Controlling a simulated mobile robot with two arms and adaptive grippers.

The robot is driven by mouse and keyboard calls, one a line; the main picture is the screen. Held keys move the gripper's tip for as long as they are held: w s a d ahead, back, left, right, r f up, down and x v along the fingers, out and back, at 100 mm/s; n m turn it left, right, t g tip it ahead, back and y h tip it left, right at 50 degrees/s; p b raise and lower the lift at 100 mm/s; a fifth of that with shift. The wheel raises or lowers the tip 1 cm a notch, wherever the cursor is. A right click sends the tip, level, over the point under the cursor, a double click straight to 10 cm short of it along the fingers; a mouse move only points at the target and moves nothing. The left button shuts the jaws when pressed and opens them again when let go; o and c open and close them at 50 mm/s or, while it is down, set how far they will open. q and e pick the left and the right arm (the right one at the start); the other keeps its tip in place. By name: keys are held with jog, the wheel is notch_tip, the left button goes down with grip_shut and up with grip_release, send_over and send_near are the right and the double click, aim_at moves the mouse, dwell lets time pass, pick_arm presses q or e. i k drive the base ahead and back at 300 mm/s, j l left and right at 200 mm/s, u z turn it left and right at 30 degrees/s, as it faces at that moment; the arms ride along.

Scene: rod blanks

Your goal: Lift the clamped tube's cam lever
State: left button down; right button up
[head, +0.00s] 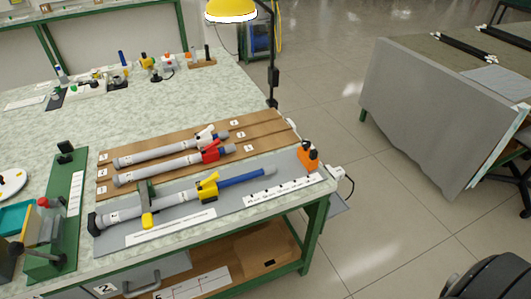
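The clamped tube (122,214) is grey and lies on a grey mat (230,205) at the front of the bench. A yellow toggle clamp (146,208) crosses it near its left end, which meets a black block (95,222). A yellow cam lever collar (208,187) sits where a blue inner rod (245,178) comes out to the right. The lever's exact angle is too small to tell. Neither of my grippers shows in the head view.
Two more grey tubes lie behind on wooden racks, one with a white lever (205,134), one with a red lever (211,153). An orange tool (307,157) stands at the right end. A green fixture (68,215) stands left. A yellow lamp (231,10) hangs behind.

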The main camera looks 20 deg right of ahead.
aim_at(215, 175)
jog(key=i+l, duration=0.1)
jog(key=l, duration=0.25)
jog(key=i+l, duration=0.15)
jog(key=l, duration=0.2)
jog(key=i+l, duration=0.1)
jog(key=l, duration=0.3)
jog(key=i+l, duration=0.15)
jog(key=l, duration=0.2)
